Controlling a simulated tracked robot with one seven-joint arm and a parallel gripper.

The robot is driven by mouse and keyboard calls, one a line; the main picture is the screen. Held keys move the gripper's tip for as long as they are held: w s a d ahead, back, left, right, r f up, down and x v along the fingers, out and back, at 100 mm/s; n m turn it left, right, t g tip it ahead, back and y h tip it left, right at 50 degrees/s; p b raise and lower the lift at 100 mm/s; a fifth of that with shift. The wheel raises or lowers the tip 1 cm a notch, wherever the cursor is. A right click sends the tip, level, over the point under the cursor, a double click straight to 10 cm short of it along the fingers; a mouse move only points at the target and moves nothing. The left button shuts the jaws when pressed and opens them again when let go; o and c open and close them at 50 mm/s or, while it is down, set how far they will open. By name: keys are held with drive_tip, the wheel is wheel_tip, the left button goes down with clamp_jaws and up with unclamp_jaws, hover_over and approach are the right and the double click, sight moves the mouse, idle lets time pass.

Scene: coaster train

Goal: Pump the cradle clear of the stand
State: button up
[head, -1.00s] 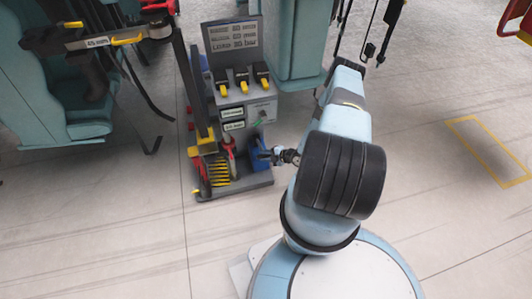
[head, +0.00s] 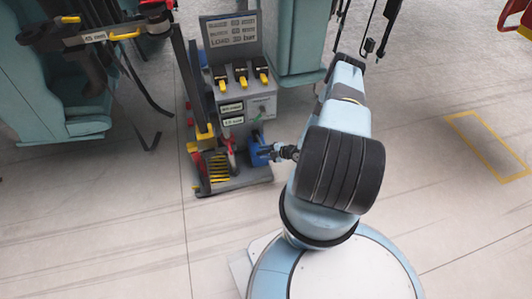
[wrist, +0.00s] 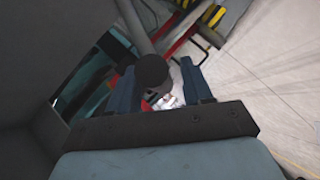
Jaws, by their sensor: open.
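The grey stand (head: 240,183) is left of centre in the head view, with a sign board, black-and-yellow levers and a small control box. A dark arm with a yellow handle and a "mm" label (head: 95,37), possibly the cradle, shows at upper left beside a slanted post (head: 188,80). My gripper (head: 268,152) is at the stand's right side, close to a blue part (head: 257,150). In the wrist view, my open gripper has its blue fingers on both sides of a dark round knob (wrist: 152,72) on a grey rod (wrist: 131,22). Contact cannot be told.
Teal seats (head: 60,100) stand at the left, and another teal body (head: 300,35) is behind the stand. Straps and cables hang at the upper right. The floor (head: 440,180) at right is clear, with a yellow outline (head: 487,145).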

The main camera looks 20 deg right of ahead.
drive_tip(key=v, duration=1.3)
drive_tip(key=shift+s+d, duration=0.2)
idle(1.4)
